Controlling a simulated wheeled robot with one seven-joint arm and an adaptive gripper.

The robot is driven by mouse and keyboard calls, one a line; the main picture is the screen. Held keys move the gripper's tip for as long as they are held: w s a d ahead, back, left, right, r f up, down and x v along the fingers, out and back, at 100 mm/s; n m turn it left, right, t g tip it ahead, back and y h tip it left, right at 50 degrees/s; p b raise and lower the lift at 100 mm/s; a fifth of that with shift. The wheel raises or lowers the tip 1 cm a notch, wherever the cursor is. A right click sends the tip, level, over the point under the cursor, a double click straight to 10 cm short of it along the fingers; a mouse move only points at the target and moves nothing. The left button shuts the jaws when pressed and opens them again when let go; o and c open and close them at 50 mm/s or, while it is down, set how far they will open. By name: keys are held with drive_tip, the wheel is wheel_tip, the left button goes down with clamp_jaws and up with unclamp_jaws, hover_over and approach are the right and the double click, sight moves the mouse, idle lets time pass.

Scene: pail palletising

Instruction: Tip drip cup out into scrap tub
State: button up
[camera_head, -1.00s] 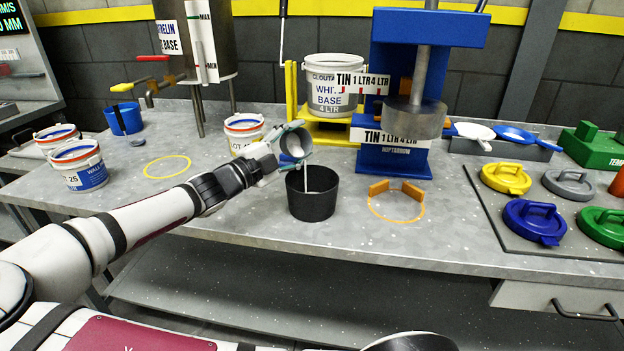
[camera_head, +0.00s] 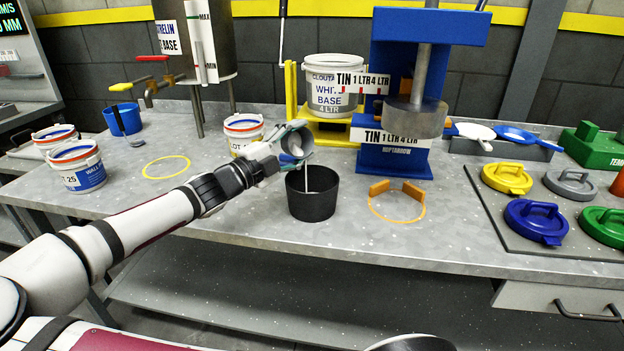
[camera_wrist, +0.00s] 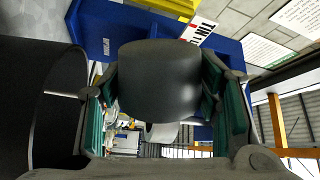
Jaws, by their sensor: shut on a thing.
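The drip cup, a small grey cup (camera_head: 293,137), is held tilted above the scrap tub, with its mouth towards the right. My gripper (camera_head: 289,157) is shut on its side. The scrap tub (camera_head: 312,203) is black, round and open, and stands upright on the bench. A thin white stream runs from the cup down into the tub. In the wrist view the dark cup (camera_wrist: 160,70) sits between my green-padded fingers, and the tub (camera_wrist: 38,115) fills the left edge with the stream beside it. The tub's contents are hidden.
A blue press (camera_head: 395,155) stands behind the tub. An orange ring with a stop (camera_head: 398,205) lies to its right. A labelled pail (camera_head: 243,127) stands behind my gripper. Coloured lids (camera_head: 535,220) lie further right. The bench front left of the tub is clear.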

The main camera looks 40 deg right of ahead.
drive_tip(key=shift+s+r+m+b, duration=0.1)
drive_tip(key=shift+s+m+b, duration=0.3)
drive_tip(key=shift+s+m, duration=0.25)
idle(0.3)
drive_tip(key=w+n+p, duration=0.2)
drive_tip(key=shift+d+n, duration=0.1)
drive_tip(key=shift+n, duration=0.25)
drive_tip(key=shift+f+n, duration=0.2)
drive_tip(key=shift+n, duration=0.1)
drive_tip(key=shift+f, duration=0.15)
drive_tip(key=n, duration=0.1)
drive_tip(key=n+p, duration=0.2)
drive_tip(key=shift+w+f+n+y, duration=0.3)
drive_tip(key=shift+w+f, duration=0.05)
drive_tip(key=shift+w+r+n+t+p, duration=0.3)
drive_tip(key=shift+r+n+p, duration=0.15)
drive_tip(key=shift+n+p, duration=0.4)
drive_tip(key=shift+w+d+f+n+y+b, duration=0.1)
drive_tip(key=shift+w+f+n+y+b, duration=0.2)
drive_tip(key=shift+w+f+n, duration=0.8)
drive_tip(key=shift+w+a+f+n+y+b, duration=0.2)
drive_tip(key=shift+w+f+n, duration=0.5)
drive_tip(key=shift+w+n, duration=0.6)
drive_tip(key=shift+w+d+f+n+y+b, duration=0.2)
drive_tip(key=shift+w+f+n+b, duration=0.15)
drive_tip(key=shift+w+f+n, duration=0.85)
